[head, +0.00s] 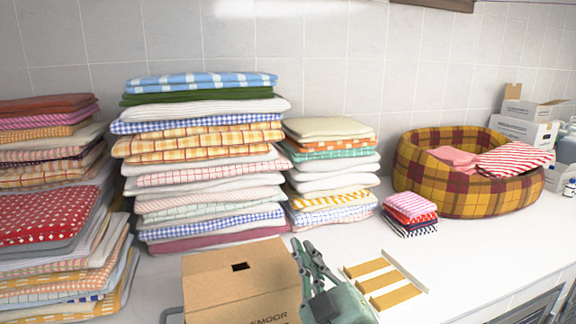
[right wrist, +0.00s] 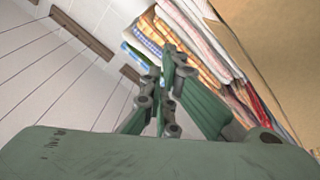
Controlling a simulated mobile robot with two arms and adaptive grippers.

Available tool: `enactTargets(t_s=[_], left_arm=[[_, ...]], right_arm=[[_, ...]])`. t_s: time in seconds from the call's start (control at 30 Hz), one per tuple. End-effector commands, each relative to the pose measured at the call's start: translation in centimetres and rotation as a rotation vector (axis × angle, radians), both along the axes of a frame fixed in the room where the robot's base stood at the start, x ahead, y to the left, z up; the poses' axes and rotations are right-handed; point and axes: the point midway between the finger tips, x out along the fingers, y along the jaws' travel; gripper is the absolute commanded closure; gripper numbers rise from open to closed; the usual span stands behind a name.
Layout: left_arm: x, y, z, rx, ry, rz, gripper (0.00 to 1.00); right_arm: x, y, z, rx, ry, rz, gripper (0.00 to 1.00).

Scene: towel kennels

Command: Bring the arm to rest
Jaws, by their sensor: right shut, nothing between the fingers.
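My right gripper (head: 305,248) is in the lower middle of the head view, just right of a cardboard box (head: 225,268). Its fingers are together with nothing between them and point up toward the towel stacks. In the right wrist view the closed fingers (right wrist: 170,62) show in the middle, with the brown box (right wrist: 285,50) at the upper right. I cannot tell whether the gripper touches the box. My left gripper is not in view.
Tall towel stacks (head: 205,180) line the tiled wall. A plaid pet bed (head: 430,190) with towels stands at the right, beside a small towel pile (head: 410,212). A yellow-slatted rack (head: 385,284) lies right of my gripper. The white counter (head: 480,255) is clear at front right.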

Motion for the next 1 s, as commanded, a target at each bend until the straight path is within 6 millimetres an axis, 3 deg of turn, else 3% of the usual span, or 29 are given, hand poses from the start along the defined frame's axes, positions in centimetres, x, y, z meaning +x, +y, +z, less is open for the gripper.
enactTargets(t_s=[0.03,0.17,0.3,0.4,0.6,0.9,1.0], left_arm=[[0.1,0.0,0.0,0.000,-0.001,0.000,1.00],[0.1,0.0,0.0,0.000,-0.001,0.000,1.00],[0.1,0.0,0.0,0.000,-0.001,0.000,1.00],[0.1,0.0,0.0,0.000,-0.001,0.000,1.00],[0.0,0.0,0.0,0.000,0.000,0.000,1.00],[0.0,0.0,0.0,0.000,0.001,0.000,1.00],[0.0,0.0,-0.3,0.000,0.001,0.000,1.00]], right_arm=[[-0.3,-1.9,-3.6,0.030,0.123,-0.040,1.00],[-2.4,-6.1,-12.3,0.100,0.431,-0.138,1.00],[-7.3,-9.9,-20.7,0.157,0.743,-0.237,1.00],[-11.8,-12.0,-25.6,0.186,0.948,-0.303,1.00],[-19.9,-14.6,-31.3,0.217,1.245,-0.399,1.00],[-30.1,-16.8,-35.1,0.231,1.562,-0.501,1.00],[-28.8,-16.5,-38.3,0.225,1.560,-0.499,1.00]])
